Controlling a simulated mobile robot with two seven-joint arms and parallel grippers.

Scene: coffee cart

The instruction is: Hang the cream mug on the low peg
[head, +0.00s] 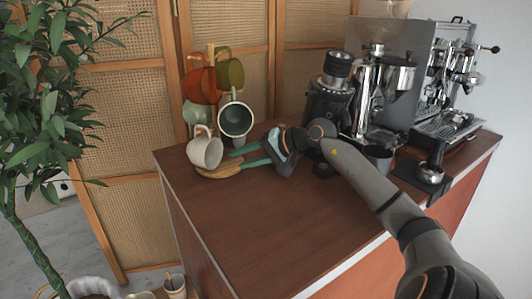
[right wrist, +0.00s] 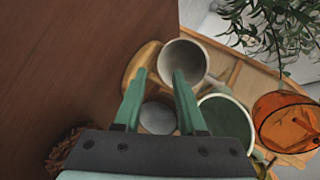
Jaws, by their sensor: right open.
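The cream mug (head: 206,152) is at the lower left of the mug tree, tilted, with its handle at the top. It seems to hang by that handle, low over the tree's round wooden base (head: 218,172); the peg itself is hidden. The right wrist view shows the mug's open mouth (right wrist: 184,62) just beyond the fingertips. My right gripper (head: 231,160) is open, its green fingers pointing left at the mug, with nothing gripped. In the right wrist view the gripper (right wrist: 158,76) has a clear gap between its fingers. My left gripper is out of view.
A dark-green-lined mug (head: 235,119), an orange mug (head: 201,85), an olive mug (head: 230,74) and a pale green mug (head: 194,113) crowd the tree. A coffee grinder (head: 331,104) stands right of it. The front countertop (head: 255,225) is clear.

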